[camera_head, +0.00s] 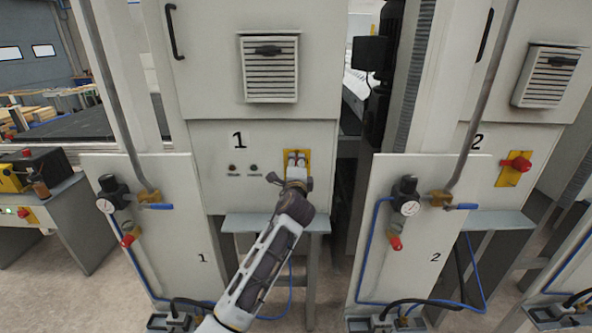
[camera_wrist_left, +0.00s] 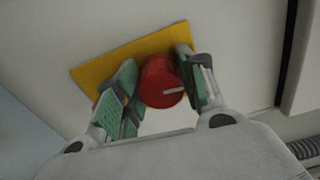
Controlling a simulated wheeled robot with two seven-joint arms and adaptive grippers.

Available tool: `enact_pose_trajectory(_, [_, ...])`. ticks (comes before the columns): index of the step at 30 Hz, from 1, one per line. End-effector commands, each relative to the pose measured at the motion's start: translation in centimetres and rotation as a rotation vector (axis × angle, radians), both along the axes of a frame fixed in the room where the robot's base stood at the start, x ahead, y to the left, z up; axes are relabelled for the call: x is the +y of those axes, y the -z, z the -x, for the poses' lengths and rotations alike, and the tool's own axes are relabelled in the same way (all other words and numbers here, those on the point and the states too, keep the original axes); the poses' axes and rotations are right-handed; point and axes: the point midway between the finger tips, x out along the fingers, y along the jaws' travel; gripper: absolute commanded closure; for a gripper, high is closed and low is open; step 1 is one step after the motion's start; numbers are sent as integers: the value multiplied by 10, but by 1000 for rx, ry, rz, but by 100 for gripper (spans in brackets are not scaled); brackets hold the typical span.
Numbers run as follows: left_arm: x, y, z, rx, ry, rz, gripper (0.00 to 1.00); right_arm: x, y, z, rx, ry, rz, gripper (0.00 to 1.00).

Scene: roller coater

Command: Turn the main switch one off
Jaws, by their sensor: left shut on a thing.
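Main switch one is a red round knob (camera_wrist_left: 158,72) on a yellow plate (camera_wrist_left: 108,66) in the left wrist view. A pale pointer mark on the knob points roughly right in that picture. In the head view the yellow plate (camera_head: 306,154) is on the white cabinet marked 1, and my gripper hides the knob. My left gripper (camera_head: 297,163) is at the plate. In the left wrist view its green-padded fingers (camera_wrist_left: 160,88) are on either side of the knob, shut on it. My right gripper is in neither view.
Cabinet 2 at the right carries a similar red switch (camera_head: 516,164) on a yellow plate. Panels with gauges and blue-handled valves (camera_head: 155,206) stand left and right of my left arm. A grey ledge (camera_head: 252,224) juts out below the switch. Two small dark buttons (camera_head: 243,168) are left of it.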

Motion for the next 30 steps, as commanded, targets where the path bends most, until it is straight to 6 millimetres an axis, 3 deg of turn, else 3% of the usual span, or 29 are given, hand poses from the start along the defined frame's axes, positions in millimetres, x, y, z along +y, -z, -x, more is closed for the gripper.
enact_pose_trajectory(13, [0, 1, 0, 1, -1, 99, 84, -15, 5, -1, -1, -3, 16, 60])
enact_pose_trajectory(20, [0, 1, 0, 2, -1, 99, 84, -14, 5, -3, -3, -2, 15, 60])
enact_pose_trajectory(21, [0, 1, 0, 2, -1, 99, 59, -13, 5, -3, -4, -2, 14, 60])
enact_pose_trajectory(26, [0, 1, 0, 2, 0, 98, 39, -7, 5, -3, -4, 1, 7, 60])
enact_pose_trajectory(30, [0, 1, 0, 1, 0, 98, 39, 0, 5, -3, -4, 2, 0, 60])
